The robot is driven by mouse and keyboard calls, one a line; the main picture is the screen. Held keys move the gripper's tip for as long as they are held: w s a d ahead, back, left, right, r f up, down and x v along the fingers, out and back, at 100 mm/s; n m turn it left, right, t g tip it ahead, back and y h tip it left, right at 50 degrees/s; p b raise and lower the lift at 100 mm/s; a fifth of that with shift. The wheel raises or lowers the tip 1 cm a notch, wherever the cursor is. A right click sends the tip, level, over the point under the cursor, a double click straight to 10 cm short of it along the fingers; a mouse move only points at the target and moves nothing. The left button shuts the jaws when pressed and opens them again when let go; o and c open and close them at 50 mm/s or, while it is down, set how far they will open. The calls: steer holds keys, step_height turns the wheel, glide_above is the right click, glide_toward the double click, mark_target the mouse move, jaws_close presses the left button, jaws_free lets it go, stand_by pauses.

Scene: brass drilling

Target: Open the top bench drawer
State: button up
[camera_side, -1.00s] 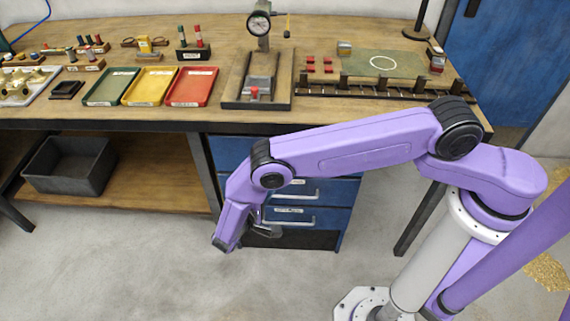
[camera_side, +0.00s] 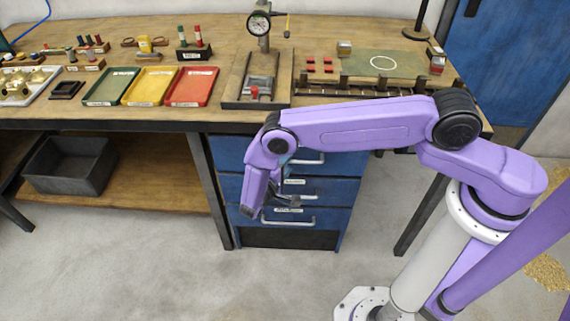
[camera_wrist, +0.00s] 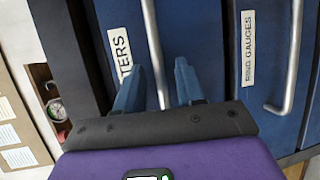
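The top bench drawer (camera_side: 340,163) is the uppermost blue front under the bench and looks shut. Its grey bar handle (camera_side: 309,160) is partly hidden behind my arm in the side view. In the wrist view, the drawer front nearest the bench edge (camera_wrist: 198,40) has a label ending in "TERS", and its handle (camera_wrist: 154,50) runs between my fingers in the picture. My gripper (camera_wrist: 158,82) is open, its two bluish fingers apart. It also shows in the side view (camera_side: 292,201), in front of the drawers. I cannot tell whether it touches the handle.
The middle drawer's handle (camera_wrist: 290,60) and "RING GAUGES" label stand to the right in the wrist view. A bottom drawer (camera_side: 325,218) is below. The bench top (camera_side: 215,55) carries trays and a dial gauge stand (camera_side: 260,80). The floor in front is clear.

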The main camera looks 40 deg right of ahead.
steer(key=shift+c, duration=0.3)
jaws_close()
steer(key=s+a, duration=2.1)
steer(key=shift+o, duration=0.3)
jaws_free()
steer(key=v, duration=0.7)
steer(key=shift+a, duration=0.25)
